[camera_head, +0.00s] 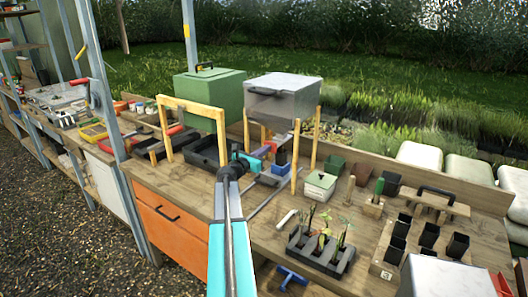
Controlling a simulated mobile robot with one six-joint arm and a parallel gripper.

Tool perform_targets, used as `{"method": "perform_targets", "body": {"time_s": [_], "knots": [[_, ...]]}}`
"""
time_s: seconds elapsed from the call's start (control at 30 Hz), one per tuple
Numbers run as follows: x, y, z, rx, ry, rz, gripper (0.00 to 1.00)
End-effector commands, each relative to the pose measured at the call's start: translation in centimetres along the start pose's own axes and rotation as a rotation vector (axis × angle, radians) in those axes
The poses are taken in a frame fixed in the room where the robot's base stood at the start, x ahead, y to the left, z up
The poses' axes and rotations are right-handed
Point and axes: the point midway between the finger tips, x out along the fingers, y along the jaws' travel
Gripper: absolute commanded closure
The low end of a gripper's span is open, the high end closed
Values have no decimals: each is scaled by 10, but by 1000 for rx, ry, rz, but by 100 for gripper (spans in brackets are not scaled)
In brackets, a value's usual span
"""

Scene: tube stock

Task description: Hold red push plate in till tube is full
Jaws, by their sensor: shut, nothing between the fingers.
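A grey hopper box (283,97) stands on wooden legs at the middle of the bench. Under it is a small dark and blue upright piece (281,156), perhaps the tube; its fill level cannot be seen. A small red patch (270,146) shows beside it under the hopper, perhaps the push plate, mostly hidden. My arm reaches up from the bottom, and my gripper (262,157) is shut and empty, at the left front of the hopper legs, close to the red patch. Whether it touches the plate cannot be told.
A green box (209,96) stands behind a wooden frame (222,138) and black tray (205,154) on the left. Seedlings in a grey tray (307,254), a pale green box (320,187) and black pots (430,236) occupy the right. A metal post (100,85) stands left.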

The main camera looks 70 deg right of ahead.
Motion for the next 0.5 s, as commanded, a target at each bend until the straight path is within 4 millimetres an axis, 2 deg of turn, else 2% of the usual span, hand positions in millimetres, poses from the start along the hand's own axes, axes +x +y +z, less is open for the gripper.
{"method": "perform_targets", "body": {"time_s": [0.5], "knots": [[-64, -1, -3, 2, 2, 2, 100]]}}
